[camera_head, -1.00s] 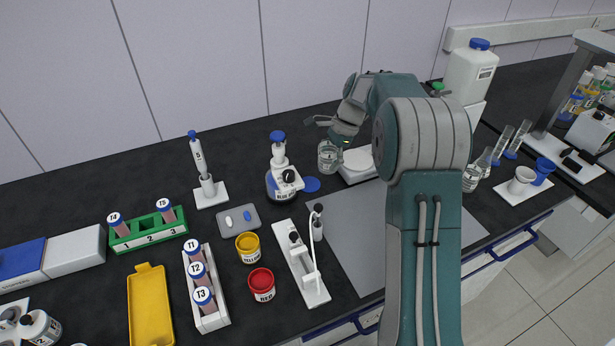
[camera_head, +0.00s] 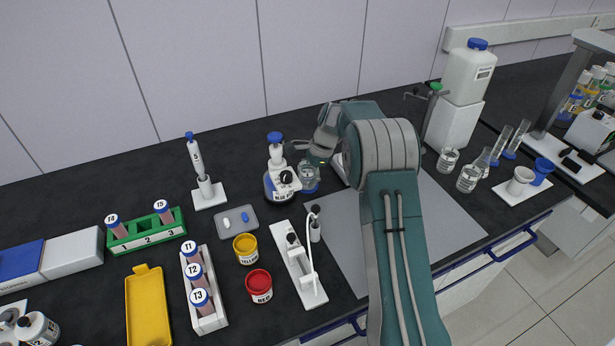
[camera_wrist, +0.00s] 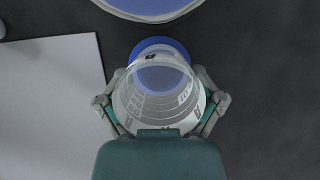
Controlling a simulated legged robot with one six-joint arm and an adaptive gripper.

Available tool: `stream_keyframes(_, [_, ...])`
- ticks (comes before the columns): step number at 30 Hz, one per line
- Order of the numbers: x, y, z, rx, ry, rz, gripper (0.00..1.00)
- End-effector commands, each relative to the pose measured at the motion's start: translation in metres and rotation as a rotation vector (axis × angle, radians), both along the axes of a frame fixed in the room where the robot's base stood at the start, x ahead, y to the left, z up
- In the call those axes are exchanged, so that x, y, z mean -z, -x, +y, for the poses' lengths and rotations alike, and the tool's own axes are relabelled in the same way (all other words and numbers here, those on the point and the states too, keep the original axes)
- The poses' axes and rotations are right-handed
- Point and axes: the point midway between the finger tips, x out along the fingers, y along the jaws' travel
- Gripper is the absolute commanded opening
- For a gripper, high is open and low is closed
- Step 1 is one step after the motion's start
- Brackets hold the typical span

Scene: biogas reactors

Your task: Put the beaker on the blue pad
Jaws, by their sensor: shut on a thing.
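The clear glass beaker (camera_head: 309,178) is between the fingers of my gripper (camera_head: 311,160), which is shut on it. In the wrist view the beaker (camera_wrist: 158,100) sits upright between the two fingers (camera_wrist: 160,108). The round blue pad (camera_wrist: 160,46) shows just beyond and through the glass in the wrist view. In the head view the pad (camera_head: 311,189) is mostly hidden behind the beaker, with a blue edge at its base. I cannot tell whether the beaker touches the pad.
A bottle with a blue-topped dispenser (camera_head: 281,178) stands close on the left of the beaker. A grey mat (camera_head: 340,235) lies in front. A small tray with pills (camera_head: 236,219) and a white stand (camera_head: 300,265) are nearby. Other beakers (camera_head: 447,160) stand at the right.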

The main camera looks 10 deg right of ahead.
Motion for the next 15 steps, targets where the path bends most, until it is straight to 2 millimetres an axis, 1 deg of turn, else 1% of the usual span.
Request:
stream_keyframes(3, [0.002, 0.0001, 0.0001, 0.0, 0.0, 0.001, 0.37])
stream_keyframes(4, [0.0017, 0.0, 0.0001, 0.0, 0.0, 0.001, 0.97])
stream_keyframes(5, [0.0016, 0.0, 0.0001, 0.0, 0.0, 0.001, 1.0])
stream_keyframes(15, [0.0014, 0.0, 0.0001, 0.0, 0.0, 0.001, 1.0])
